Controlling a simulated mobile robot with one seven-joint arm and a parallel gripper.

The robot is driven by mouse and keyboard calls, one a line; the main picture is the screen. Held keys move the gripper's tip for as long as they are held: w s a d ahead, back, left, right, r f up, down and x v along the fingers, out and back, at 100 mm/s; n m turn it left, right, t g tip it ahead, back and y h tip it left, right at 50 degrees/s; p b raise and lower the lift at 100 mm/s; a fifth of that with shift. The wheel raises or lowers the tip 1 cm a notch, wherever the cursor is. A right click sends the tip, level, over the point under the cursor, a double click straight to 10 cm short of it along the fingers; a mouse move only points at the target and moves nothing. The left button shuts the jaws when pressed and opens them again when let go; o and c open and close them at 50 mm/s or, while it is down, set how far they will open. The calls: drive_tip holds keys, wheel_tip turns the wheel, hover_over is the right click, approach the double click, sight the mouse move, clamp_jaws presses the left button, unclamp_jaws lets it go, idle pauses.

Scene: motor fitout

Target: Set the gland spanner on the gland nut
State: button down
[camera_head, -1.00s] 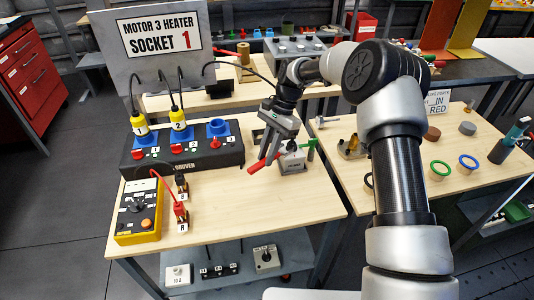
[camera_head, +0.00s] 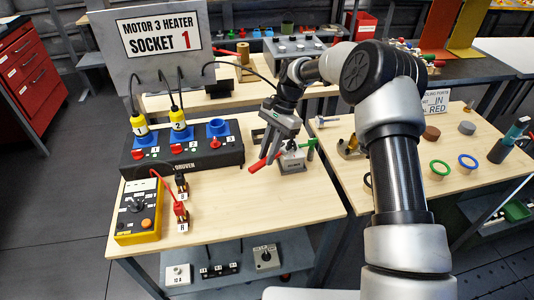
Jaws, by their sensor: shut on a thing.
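My gripper (camera_head: 274,148) is over the right part of the front table, pointing down. It is shut on a red-handled tool (camera_head: 257,166), which I take to be the gland spanner. The red handle sticks out to the lower left of the fingers. The spanner's head is hidden or too small to make out. Just right of the fingers stands a small grey box (camera_head: 291,166) with a dark fitting on top (camera_head: 291,147), likely the gland nut. The spanner is close to this fitting; I cannot tell whether they touch.
A black socket block (camera_head: 190,158) with yellow plugs is to the left. The table front (camera_head: 270,208) is clear.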

drive_tip(key=shift+w+d, duration=0.8)
idle(0.5)
